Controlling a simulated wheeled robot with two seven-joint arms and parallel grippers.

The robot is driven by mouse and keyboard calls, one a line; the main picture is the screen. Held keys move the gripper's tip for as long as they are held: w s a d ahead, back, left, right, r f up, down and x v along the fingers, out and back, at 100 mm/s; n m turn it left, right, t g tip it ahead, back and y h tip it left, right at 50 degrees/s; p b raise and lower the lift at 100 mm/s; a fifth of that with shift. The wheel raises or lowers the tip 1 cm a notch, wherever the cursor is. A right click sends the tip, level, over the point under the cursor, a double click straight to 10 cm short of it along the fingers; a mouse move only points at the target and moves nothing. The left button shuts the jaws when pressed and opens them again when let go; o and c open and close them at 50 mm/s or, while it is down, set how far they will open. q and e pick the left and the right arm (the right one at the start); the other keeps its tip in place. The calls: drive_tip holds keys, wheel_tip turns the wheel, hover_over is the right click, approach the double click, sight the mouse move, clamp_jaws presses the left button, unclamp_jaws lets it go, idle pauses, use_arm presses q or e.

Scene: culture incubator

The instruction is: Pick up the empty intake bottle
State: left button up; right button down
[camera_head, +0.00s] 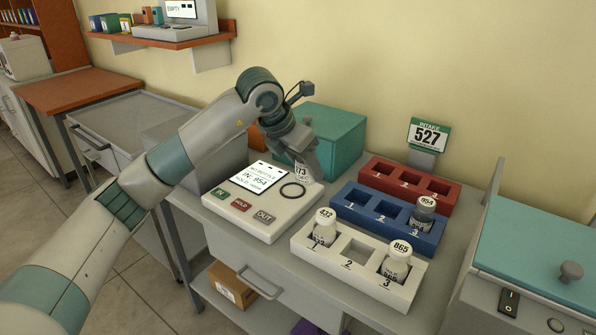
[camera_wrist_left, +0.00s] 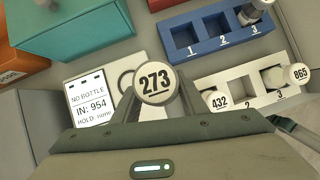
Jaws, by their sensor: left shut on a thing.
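My left gripper (camera_head: 303,165) is shut on a white bottle with cap number 273 (camera_wrist_left: 155,82). In the head view this bottle (camera_head: 302,175) is mostly hidden by the fingers. It is over or near the ring (camera_head: 293,190) on the console (camera_head: 255,228); I cannot tell whether it touches. The console screen (camera_head: 262,179) reads NO BOTTLE, IN: 954, HOLD: none. Bottle 954 (camera_head: 424,211) is in slot 3 of the blue rack (camera_head: 372,224). The white rack (camera_head: 325,262) holds bottle 432 (camera_head: 325,225) in slot 1 and bottle 865 (camera_head: 397,262) in slot 3; slot 2 is empty. My right gripper is not in view.
The red rack (camera_head: 385,183) has empty slots. A green-topped intake sign (camera_head: 427,135) reads 527. A teal box (camera_head: 330,138) stands behind the console. A teal-topped machine (camera_head: 540,245) is at the right. A small console reading EMPTY (camera_head: 180,10) is on the wall shelf.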

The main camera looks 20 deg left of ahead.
use_arm(q)
drive_tip(key=shift+s+d+r, duration=0.95)
drive_tip(key=shift+s+d, duration=0.1)
drive_tip(key=shift+s, duration=0.15)
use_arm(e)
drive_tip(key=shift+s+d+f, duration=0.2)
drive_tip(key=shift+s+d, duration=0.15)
